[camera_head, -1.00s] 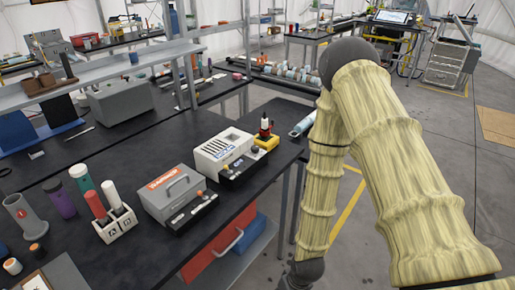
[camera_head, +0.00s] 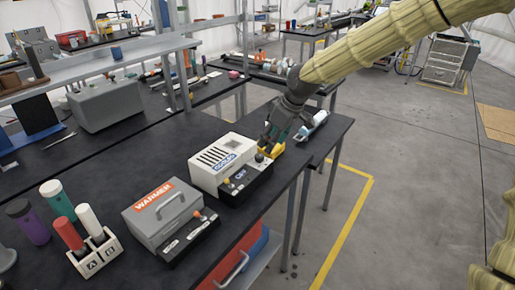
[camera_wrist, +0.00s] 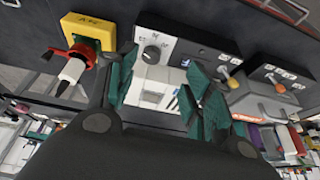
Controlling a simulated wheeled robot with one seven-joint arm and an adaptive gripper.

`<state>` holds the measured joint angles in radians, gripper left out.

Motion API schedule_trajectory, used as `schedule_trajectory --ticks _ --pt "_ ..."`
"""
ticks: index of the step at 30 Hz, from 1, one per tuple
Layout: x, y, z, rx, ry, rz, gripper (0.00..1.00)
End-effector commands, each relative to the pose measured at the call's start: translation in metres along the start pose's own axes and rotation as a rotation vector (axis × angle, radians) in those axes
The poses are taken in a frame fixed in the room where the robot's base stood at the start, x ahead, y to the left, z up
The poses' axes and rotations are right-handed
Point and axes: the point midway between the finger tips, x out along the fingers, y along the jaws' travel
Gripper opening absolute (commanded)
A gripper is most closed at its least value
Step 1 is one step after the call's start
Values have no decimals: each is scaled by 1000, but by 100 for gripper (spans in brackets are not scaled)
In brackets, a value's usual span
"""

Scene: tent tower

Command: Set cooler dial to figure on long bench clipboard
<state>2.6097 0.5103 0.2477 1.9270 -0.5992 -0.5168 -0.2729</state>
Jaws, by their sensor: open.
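The cooler (camera_head: 222,163) is a white box with dark slots and a blue label on the dark bench. The grey dial (camera_wrist: 151,53) sits on a white plate in the wrist view, between my fingers' directions. My gripper (camera_head: 270,143) is above the cooler's right end, pointing down. In the wrist view my gripper (camera_wrist: 160,70) has its teal fingers spread, with nothing held. The dial's exact setting is too small to read. No clipboard can be made out now.
A yellow block with a red-and-black part (camera_wrist: 84,50) is close beside the dial. A grey warmer (camera_head: 160,208) with a handle stands left of the cooler. Tubes in a white holder (camera_head: 94,258) are further left. Open floor lies right of the bench.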

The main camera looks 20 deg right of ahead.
Motion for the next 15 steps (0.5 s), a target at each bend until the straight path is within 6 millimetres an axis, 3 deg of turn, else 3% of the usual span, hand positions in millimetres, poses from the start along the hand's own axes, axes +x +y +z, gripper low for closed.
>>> schedule_trajectory --ticks 3,6,15 --pt "-12 5 -6 -15 3 10 51" --pt "-10 6 -7 -19 2 11 51" --pt "23 7 -6 -16 2 10 51"
